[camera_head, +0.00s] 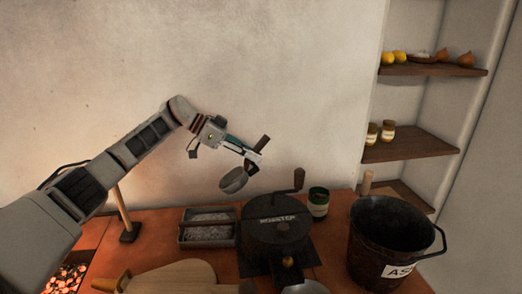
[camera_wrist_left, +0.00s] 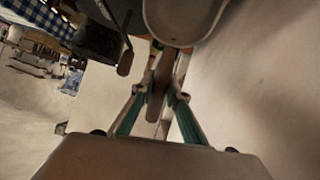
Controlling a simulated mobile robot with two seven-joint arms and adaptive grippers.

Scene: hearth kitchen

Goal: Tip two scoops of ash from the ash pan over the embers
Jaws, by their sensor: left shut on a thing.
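My left gripper (camera_head: 255,154) is shut on the handle of a small scoop with a round grey metal bowl (camera_head: 233,181). It holds the scoop in the air above the gap between the ash pan and the roaster. In the left wrist view the brown handle (camera_wrist_left: 161,78) sits between the two fingertips (camera_wrist_left: 160,93), with the bowl at the top edge. Whether the bowl holds ash cannot be told. The ash pan (camera_head: 207,243), a dark rectangular tray with grey ash, rests on the counter below. Glowing embers (camera_head: 66,277) lie at the lower left corner. My right gripper is not in view.
A black roaster (camera_head: 275,228) with a raised crank stands right of the pan. A green jar (camera_head: 318,204) is behind it. A dark labelled bucket (camera_head: 390,238) stands at right. A wooden board (camera_head: 172,277) lies in front, an upright handle (camera_head: 124,212) at left. Shelves are at right.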

